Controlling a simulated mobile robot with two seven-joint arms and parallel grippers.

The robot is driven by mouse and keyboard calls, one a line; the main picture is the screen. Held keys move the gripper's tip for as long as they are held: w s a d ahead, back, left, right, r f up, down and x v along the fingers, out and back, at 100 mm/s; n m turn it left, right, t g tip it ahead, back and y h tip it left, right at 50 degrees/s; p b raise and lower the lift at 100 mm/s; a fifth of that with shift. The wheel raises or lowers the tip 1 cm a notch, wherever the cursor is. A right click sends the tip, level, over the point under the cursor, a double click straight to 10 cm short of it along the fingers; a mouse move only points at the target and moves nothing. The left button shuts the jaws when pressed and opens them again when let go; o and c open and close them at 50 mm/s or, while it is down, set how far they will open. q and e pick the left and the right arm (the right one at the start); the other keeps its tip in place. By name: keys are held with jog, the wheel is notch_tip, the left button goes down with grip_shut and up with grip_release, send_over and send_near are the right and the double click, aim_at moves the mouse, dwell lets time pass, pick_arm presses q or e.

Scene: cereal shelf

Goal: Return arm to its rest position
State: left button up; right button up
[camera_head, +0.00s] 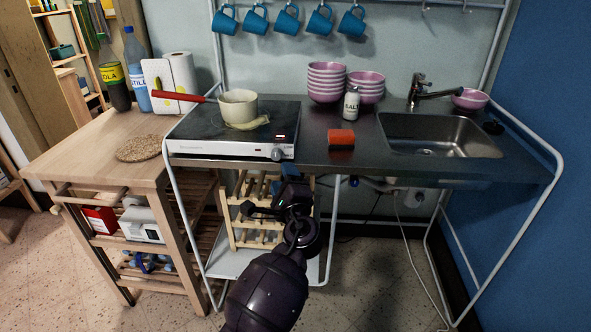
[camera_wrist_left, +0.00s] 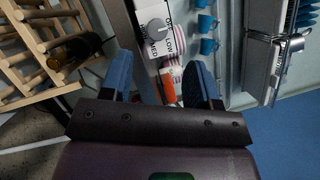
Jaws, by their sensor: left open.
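My left arm comes up from the bottom middle of the head view. Its left gripper (camera_head: 283,180) is in front of the wooden rack (camera_head: 236,232), below the front edge of the hob (camera_head: 225,146). In the left wrist view the two blue fingers of the left gripper (camera_wrist_left: 158,72) stand wide apart. Nothing is held between them; the orange sponge and the bowls seen there lie beyond. My right gripper is in neither view.
A pot (camera_head: 238,106) with a red handle stands on the hob. The orange sponge (camera_head: 341,139) lies near the counter edge, left of the sink (camera_head: 440,140). A wooden cart (camera_head: 90,160) stands at left. A bottle (camera_wrist_left: 75,50) lies in the rack. Floor under the sink looks mostly clear.

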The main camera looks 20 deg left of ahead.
pick_arm(q)
jog(key=s+a+f+n+g+h+p, duration=0.1)
jog(key=s+f+n+h, duration=0.3)
jog(key=s, duration=0.9)
jog(key=s+a+f+n+g+h+p, duration=0.1)
jog(key=s+f+n+g+h+p, duration=0.1)
jog(key=s+f+n, duration=0.3)
jog(key=s+a+f+n+g+h+p, duration=0.1)
jog(key=s+f+n+h, duration=0.4)
jog(key=s, duration=1.5)
notch_tip(320, 180, down, 5)
jog(key=shift+s+f+g+h+p, duration=0.15)
jog(key=shift+s+g+h+p, duration=0.2)
jog(key=shift+g+p, duration=0.15)
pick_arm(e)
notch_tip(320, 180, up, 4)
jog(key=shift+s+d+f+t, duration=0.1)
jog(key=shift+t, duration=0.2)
